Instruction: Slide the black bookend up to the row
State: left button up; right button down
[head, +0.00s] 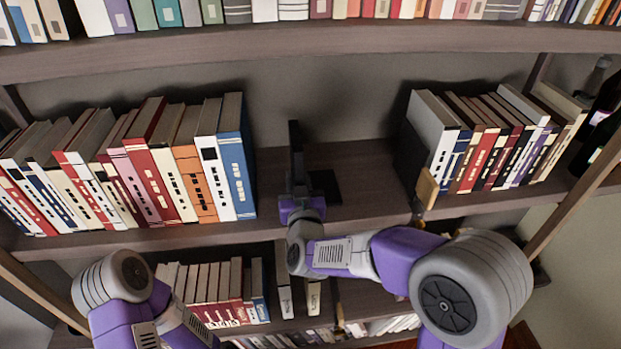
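The black bookend (325,187) stands on the middle shelf, its upright plate seen nearly edge-on and its flat foot to the right. The left row of books ends in a blue book (235,165), with a gap of bare shelf between it and the bookend. My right gripper (297,196) is at the front of the bookend, low by the shelf edge. Its fingers are hard to make out, so I cannot tell whether it touches or grips the bookend. My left arm shows at the bottom left; its gripper is not in view.
A second row of books (495,140) stands at the right, with a dark upright piece (408,155) at its left end and a small wooden tag (427,188) in front. Bare shelf (365,185) lies between. Upper and lower shelves hold books; dark bottles (597,120) stand far right.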

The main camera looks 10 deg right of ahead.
jog(key=shift+a, duration=1.35)
jog(key=c, duration=0.8)
grip_release()
jog(key=shift+d, duration=0.1)
jog(key=s, duration=0.7)
jog(key=shift+s+p, duration=0.3)
